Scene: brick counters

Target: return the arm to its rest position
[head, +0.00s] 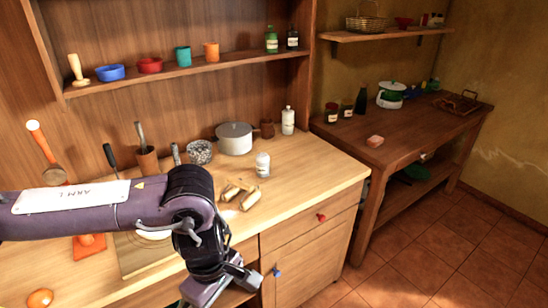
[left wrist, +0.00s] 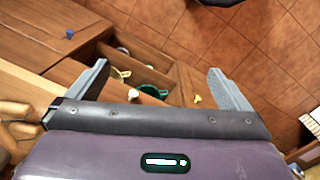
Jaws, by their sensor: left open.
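My left arm (head: 70,210) comes in from the left across the front of the wooden counter (head: 310,185). My left gripper (head: 225,285) hangs in front of the counter's front edge, beside an open space below the top. It points downward. In the left wrist view my left gripper (left wrist: 160,82) shows its two grey fingers wide apart, with nothing held between them. Behind the fingers are the cabinet fronts and the tiled floor. My right gripper is not in view.
The counter holds a grey pot (head: 235,138), a clear bottle (head: 263,165), small yellowish pieces (head: 240,192) and an orange-handled utensil (head: 45,150). In the left wrist view a green container (left wrist: 152,92) shows lower down. Tiled floor (head: 420,255) lies clear at the right.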

